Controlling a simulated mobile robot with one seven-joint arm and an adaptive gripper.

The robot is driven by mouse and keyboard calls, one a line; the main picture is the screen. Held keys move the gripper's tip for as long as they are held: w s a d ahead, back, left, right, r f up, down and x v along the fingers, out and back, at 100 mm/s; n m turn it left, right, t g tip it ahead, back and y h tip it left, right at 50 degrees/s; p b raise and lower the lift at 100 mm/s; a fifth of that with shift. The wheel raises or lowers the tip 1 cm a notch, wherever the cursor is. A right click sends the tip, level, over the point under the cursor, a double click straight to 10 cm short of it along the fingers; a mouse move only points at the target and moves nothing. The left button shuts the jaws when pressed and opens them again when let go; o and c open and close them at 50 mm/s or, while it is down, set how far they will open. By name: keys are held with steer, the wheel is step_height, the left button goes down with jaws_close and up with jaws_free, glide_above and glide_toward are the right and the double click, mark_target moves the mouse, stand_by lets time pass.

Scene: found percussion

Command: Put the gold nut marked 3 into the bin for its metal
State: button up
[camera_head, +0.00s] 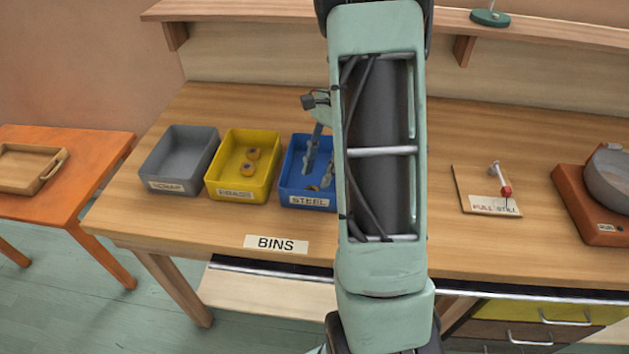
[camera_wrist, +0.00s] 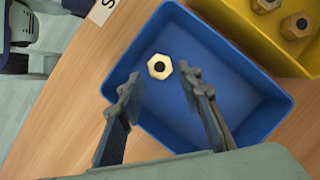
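A gold hex nut (camera_wrist: 160,66) with a dark hole lies inside the blue bin labelled STEEL (camera_head: 308,200). No number is readable on it. It also shows low at the front of that bin in the head view (camera_head: 313,188). My gripper (camera_wrist: 160,82) is open and empty, its fingers inside or just above the blue bin. In the wrist view the nut lies just beyond and between the fingertips, and I see no grip on it. The yellow bin labelled BRASS (camera_head: 232,192) stands to the left and holds two gold nuts (camera_head: 250,160).
A grey bin labelled SCRAP (camera_head: 172,182) stands left of the yellow one. A BINS label (camera_head: 276,244) lies on the bench front. My arm hides the bench's middle.

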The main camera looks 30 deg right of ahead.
steer(key=v, duration=0.8)
